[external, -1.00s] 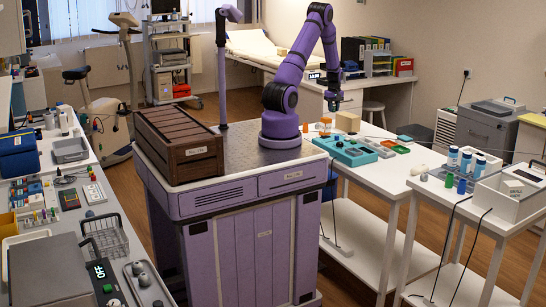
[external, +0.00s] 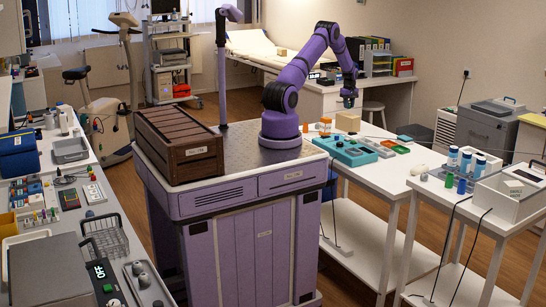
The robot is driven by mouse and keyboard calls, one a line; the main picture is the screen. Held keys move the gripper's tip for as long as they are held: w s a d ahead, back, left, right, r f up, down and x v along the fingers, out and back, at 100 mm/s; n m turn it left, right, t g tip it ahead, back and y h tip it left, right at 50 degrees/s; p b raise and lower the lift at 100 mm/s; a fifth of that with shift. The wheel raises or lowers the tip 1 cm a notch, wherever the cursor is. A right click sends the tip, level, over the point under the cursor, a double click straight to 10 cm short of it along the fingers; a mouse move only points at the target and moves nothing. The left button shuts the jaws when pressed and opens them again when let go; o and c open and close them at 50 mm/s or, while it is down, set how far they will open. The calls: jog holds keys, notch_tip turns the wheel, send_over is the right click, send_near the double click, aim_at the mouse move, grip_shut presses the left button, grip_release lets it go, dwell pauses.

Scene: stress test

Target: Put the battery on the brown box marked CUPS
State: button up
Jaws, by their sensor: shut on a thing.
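My gripper (external: 348,103) points down above the white table on the right, just above a small tan-brown box (external: 347,122) in the picture. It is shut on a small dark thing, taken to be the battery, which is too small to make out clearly. A gap shows between the gripper and the box. Any CUPS marking on this box cannot be read from here.
A teal tray (external: 346,152) and an orange-lidded jar (external: 325,125) stand near the tan box. Blue-and-white bottles (external: 466,162) and a white bin (external: 510,193) are farther right. A brown slatted crate (external: 179,145) sits left of my arm's base. The table's middle has some free room.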

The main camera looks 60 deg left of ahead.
aim_at(348, 115)
jog(key=shift+f, duration=1.7)
jog(key=shift+f, duration=0.1)
jog(key=o, duration=0.9)
notch_tip(348, 115, up, 12)
jog(key=shift+r, duration=0.1)
